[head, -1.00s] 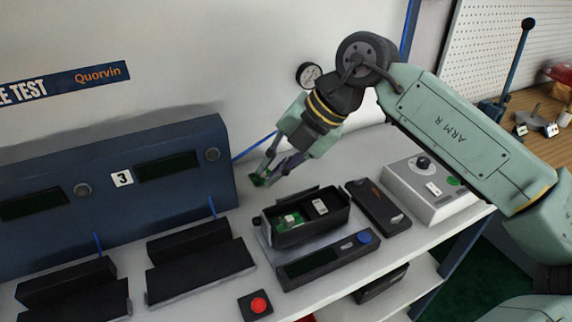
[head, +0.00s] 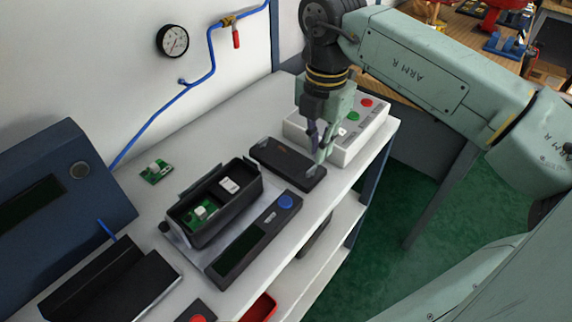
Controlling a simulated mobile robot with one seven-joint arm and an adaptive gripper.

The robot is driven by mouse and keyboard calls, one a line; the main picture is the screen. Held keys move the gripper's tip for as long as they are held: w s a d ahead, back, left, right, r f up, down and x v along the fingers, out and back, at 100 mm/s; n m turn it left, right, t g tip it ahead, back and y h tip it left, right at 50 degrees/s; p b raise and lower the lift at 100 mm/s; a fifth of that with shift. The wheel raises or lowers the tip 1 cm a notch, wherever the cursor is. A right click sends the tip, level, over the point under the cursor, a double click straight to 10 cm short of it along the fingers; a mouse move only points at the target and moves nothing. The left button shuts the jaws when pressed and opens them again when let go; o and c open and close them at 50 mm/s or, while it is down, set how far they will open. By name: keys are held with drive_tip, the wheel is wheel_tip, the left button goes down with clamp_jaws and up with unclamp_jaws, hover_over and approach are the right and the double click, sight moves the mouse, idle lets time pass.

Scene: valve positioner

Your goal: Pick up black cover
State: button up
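The black cover (head: 276,158) is a flat dark slab lying on the white bench, between the open black housing (head: 222,214) and a grey control box. My gripper (head: 318,152) points down at the cover's right end. Its fingers look apart, one dark and one pale green, with the tips at or just over the cover. I cannot tell whether they touch it. The housing holds a green board (head: 200,212) and a white part (head: 229,185).
A small green board (head: 156,171) lies on the bench behind the housing. The control box (head: 346,130) stands close to the gripper. A black panel with a blue button (head: 285,201) lies in front of the housing. A gauge (head: 173,41) and blue pipe are behind.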

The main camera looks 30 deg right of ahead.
sight(313, 167)
drive_tip(key=f+b, duration=0.1)
drive_tip(key=f, duration=0.1)
drive_tip(key=a+f, duration=0.1)
drive_tip(key=f, duration=0.1)
drive_tip(key=shift+f+b, duration=0.3)
drive_tip(key=shift+b, duration=0.05)
drive_tip(key=shift+c, duration=0.4)
clamp_jaws()
drive_tip(key=shift+r, duration=0.2)
